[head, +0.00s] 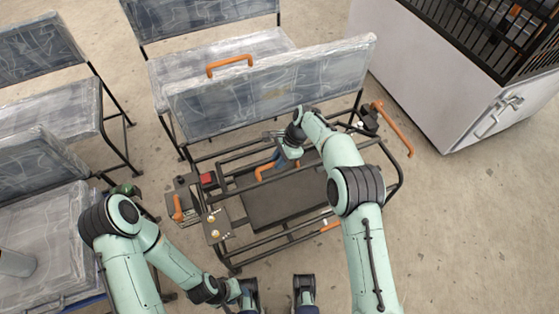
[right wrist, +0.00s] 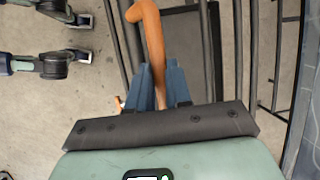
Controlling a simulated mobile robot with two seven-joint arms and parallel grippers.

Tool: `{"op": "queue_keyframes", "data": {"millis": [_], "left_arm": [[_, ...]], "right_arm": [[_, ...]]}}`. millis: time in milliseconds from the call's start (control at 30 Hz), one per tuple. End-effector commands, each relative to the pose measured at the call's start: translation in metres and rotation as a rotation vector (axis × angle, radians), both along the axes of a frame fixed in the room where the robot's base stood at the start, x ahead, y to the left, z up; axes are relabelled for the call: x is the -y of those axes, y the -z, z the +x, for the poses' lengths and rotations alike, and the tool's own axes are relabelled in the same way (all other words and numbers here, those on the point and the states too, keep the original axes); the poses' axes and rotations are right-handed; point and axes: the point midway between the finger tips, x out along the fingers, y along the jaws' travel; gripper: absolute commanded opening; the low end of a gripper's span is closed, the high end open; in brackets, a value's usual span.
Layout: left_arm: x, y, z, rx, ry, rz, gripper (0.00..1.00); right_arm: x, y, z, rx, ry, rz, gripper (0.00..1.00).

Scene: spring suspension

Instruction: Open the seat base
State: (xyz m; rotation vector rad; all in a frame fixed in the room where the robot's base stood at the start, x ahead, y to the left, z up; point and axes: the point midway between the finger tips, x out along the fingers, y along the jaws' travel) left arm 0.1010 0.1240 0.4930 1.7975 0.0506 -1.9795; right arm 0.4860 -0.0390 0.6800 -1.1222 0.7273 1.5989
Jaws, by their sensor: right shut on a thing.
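The seat base is a low black tube frame (head: 236,262) with a dark flat panel (head: 285,203) in its middle. It stands in front of a plastic-wrapped seat panel (head: 270,88). An orange handle (head: 264,172) rises at the base's far side; it also shows in the right wrist view (right wrist: 152,28). My right gripper (head: 281,160) reaches over the base from the right. Its blue fingers (right wrist: 158,88) are shut around the orange handle's lower part. My left gripper (head: 230,290) is low at the front, away from the base; its finger opening is unclear.
More wrapped seats stand at the left (head: 62,220) and behind (head: 220,55). A white cabinet with a black grille (head: 440,75) stands at the back right. An orange lever (head: 395,128) sticks out at the base's right. Floor at the right is clear.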

Motion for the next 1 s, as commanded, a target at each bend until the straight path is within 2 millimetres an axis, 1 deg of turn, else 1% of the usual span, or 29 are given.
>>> {"op": "queue_keyframes", "data": {"millis": [33,100,133,200,767,867,967,1000], "left_arm": [[0.0,0.001,0.0,0.0,0.0,0.0,0.43],[0.0,0.001,0.0,0.0,0.0,0.0,0.43],[0.0,0.001,0.0,0.0,0.0,0.0,0.43],[0.0,0.001,0.0,0.0,0.0,0.0,0.43],[0.0,0.0,0.0,0.0,0.0,0.0,0.43],[0.0,-0.001,0.0,0.0,0.0,0.0,0.43],[0.0,-0.003,-0.001,-0.002,0.001,-0.001,0.43],[0.0,-0.003,-0.001,-0.004,0.001,0.0,0.43]], "right_arm": [[-0.002,0.005,0.002,0.013,0.001,0.0,0.0],[-0.002,0.005,0.002,0.012,0.001,0.0,0.0],[-0.002,0.005,0.002,0.013,0.001,-0.001,0.25],[-0.002,0.005,0.002,0.011,0.001,0.0,0.44],[0.0,0.002,0.003,0.011,0.005,-0.002,0.44],[0.002,-0.003,0.003,0.013,0.006,-0.003,0.44],[0.007,-0.015,0.004,0.013,0.006,-0.003,0.44],[0.01,-0.022,0.005,0.015,0.006,-0.002,0.44]]}}
